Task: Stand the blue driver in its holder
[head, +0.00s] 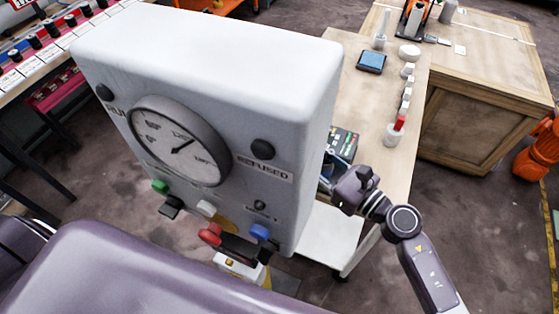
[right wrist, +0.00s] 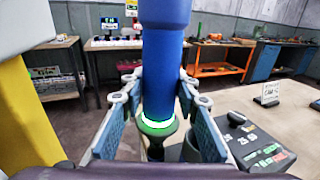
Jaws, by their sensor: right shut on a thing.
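The blue driver (right wrist: 163,60) stands upright between the fingers of my right gripper (right wrist: 158,95) in the right wrist view. The gripper is shut on it. In the head view my right gripper (head: 343,190) is at the near edge of the wooden bench (head: 375,110), just right of the white gauge cabinet, which partly hides that spot. My left gripper is not in view.
The white gauge cabinet (head: 225,50) blocks much of the head view. A black labelled panel (right wrist: 253,142) lies right of the gripper, with a small sign (right wrist: 267,92) behind it. A red-topped item (head: 397,126) and a blue-topped block (head: 371,62) stand on the bench.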

